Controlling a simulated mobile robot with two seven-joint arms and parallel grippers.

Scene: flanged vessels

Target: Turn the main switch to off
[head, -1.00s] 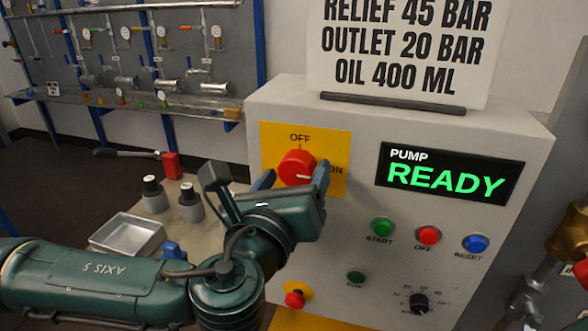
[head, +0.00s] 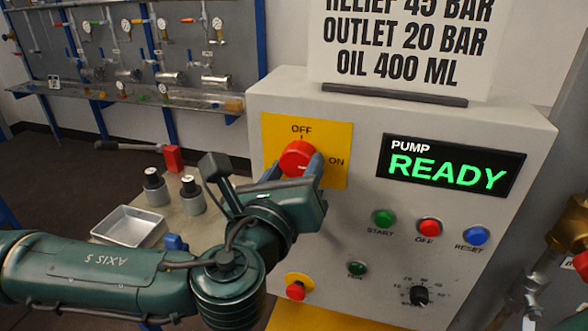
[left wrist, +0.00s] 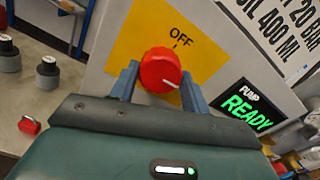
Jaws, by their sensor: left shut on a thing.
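The main switch (head: 298,158) is a red round knob on a yellow plate (head: 330,140) marked OFF at the top and ON at the right. My left gripper (head: 296,168) is shut on the knob, with one blue finger at each side. In the left wrist view the knob (left wrist: 160,71) sits between the two fingers (left wrist: 160,85), and its white pointer line aims to the right, toward the ON side. The ON mark is hidden in that view. My right gripper is in neither view.
The grey panel bears a green-lit display (head: 450,164) reading PUMP READY, a green start button (head: 382,217), a red off button (head: 429,227) and a blue reset button (head: 475,236). A metal tray (head: 128,226) and two dark-capped cylinders stand on the bench at the left.

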